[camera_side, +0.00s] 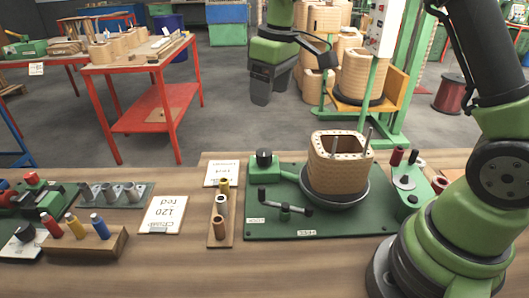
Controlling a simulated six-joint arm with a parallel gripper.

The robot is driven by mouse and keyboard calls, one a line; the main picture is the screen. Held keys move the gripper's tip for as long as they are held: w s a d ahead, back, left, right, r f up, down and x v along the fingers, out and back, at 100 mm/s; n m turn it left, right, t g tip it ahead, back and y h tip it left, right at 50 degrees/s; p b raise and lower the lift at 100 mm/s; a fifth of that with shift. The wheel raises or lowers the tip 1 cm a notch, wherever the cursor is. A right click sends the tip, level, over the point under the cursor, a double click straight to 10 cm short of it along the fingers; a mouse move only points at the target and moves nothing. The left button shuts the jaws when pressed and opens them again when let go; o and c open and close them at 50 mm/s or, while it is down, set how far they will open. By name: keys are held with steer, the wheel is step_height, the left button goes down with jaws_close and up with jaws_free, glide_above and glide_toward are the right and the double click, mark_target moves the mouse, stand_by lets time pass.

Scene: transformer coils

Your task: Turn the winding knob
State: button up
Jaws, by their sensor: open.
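A green winding fixture (330,228) lies on the wooden bench. A black round knob (264,158) stands at its back left corner. A black crank with several grips (285,209) sits at its front left. I cannot tell for certain which of these is the winding knob. A tan ribbed coil former (338,165) stands upright on a dark round turntable (362,194). My gripper (262,96) hangs in the air above and behind the black knob, fingers down, open and empty, touching nothing.
Upright metal pins stand by the former. Red and black spools (397,157) are at the right. A card reading "120 red" (163,214), a strip of small spools (221,212) and a wooden block with coloured pegs (84,243) lie at the left. The front bench is clear.

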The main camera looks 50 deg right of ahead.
steer(key=n+g, duration=0.2)
glide_above(264, 152)
step_height(264, 152, down, 8)
steer(key=shift+r, duration=0.2)
step_height(264, 152, down, 10)
steer(key=shift+r, duration=0.1)
steer(key=c, duration=0.9)
